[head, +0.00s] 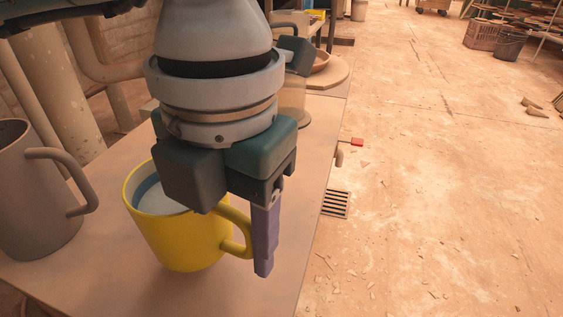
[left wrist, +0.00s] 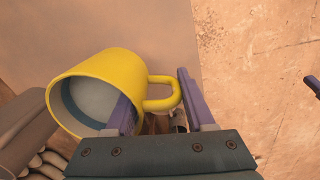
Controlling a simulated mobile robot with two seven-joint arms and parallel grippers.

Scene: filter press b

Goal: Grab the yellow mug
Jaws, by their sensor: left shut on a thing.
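The yellow mug (head: 180,238) stands upright on the near part of the table, its handle to the right. Its inside is pale grey-blue. It also shows in the left wrist view (left wrist: 98,77). My left gripper (head: 246,240) comes down over the mug's right side and is shut on its handle. In the left wrist view its two purple fingers (left wrist: 154,92) lie either side of the handle. In the head view the gripper body hides part of the rim, and only one finger shows clearly. A dark purple piece at the right edge of the wrist view may be my right gripper (left wrist: 313,85).
A grey-brown mug (head: 38,190) stands on the table (head: 165,297) left of the yellow mug. A clear container (head: 292,103) and a round board (head: 330,74) are farther back. Pipes (head: 55,85) line the left. The floor at right is mostly open.

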